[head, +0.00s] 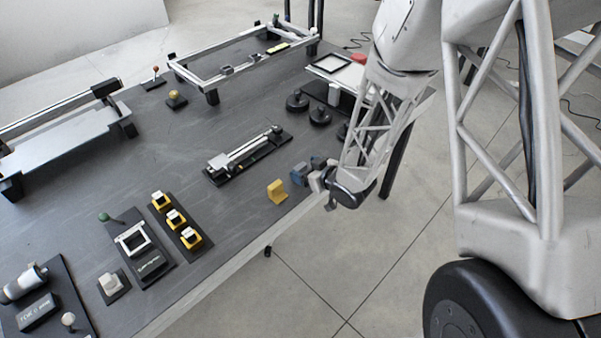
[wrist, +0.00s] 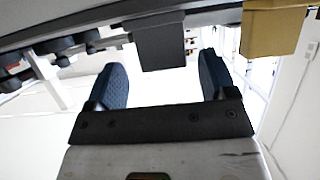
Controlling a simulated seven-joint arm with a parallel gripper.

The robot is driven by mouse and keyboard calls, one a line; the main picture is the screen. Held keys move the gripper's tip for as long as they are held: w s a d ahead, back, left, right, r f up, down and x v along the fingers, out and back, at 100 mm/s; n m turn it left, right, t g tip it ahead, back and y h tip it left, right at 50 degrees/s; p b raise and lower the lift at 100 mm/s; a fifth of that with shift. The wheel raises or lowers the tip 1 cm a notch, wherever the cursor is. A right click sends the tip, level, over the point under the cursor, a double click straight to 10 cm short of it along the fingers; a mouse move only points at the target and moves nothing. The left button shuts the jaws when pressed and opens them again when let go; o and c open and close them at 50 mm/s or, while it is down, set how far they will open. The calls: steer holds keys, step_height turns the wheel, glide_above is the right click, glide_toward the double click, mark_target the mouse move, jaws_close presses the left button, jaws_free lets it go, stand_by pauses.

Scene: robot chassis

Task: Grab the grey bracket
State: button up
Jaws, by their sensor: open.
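The grey bracket (wrist: 159,46) shows in the wrist view as a dark grey block at the edge of the table, which appears along the top of that picture. My gripper (wrist: 161,70) is open, with one blue-padded finger on each side of the bracket's lower part in the picture. A gap shows on both sides, and I cannot tell how deep the bracket sits between the fingers. In the head view my gripper (head: 308,169) is at the table's right edge, low beside the surface. The bracket cannot be made out clearly there, near the fingers.
A yellow bracket (head: 277,191) stands close to my gripper; it also shows in the wrist view (wrist: 272,31). A silver rail device (head: 243,152) and black round pieces (head: 319,115) are nearby on the dark table (head: 150,130). Open floor lies beyond the table's edge.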

mark_target(302, 168)
steer(key=shift+x, duration=2.05)
steer(key=shift+s+a, duration=0.1)
steer(key=shift+s, duration=0.05)
steer(key=c, duration=1)
steer(key=shift+r, duration=0.15)
steer(key=shift+r, duration=0.8)
steer(key=shift+s+r, duration=0.1)
steer(key=shift+r, duration=0.75)
steer(key=s+d, duration=0.1)
steer(key=s, duration=0.4)
steer(key=s+d+r, duration=0.1)
steer(key=s+d, duration=0.1)
steer(key=s, duration=0.3)
steer(key=s+d, duration=0.1)
steer(key=s, duration=0.4)
steer(key=shift+d+r, duration=0.15)
steer(key=shift+d, duration=0.2)
